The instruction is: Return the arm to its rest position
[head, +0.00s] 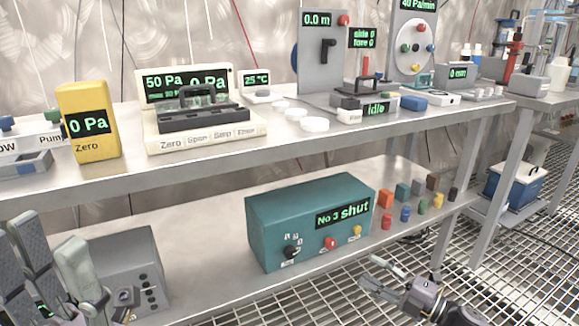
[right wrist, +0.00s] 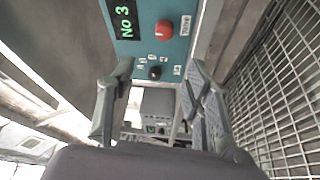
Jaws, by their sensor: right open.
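My right gripper (head: 380,278) is low at the front in the head view, to the right of the teal box (head: 285,232) on the lower shelf. It points left. In the right wrist view its two fingers (right wrist: 160,100) stand apart with nothing between them. The teal box fills the top of that view (right wrist: 150,45), with its red button and black knob, and shows clear of the fingers. My left gripper (head: 45,265) is at the lower left edge of the head view, partly cut off, in front of the grey box; its jaw opening is unclear.
The grey box (head: 125,268) stands on the lower shelf at left. Small coloured blocks (head: 403,192) sit right of the teal box. The upper shelf (head: 200,172) holds gauges and instruments. Floor grating (head: 350,300) is open in front. A blue-and-white cooler (head: 513,188) stands at right.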

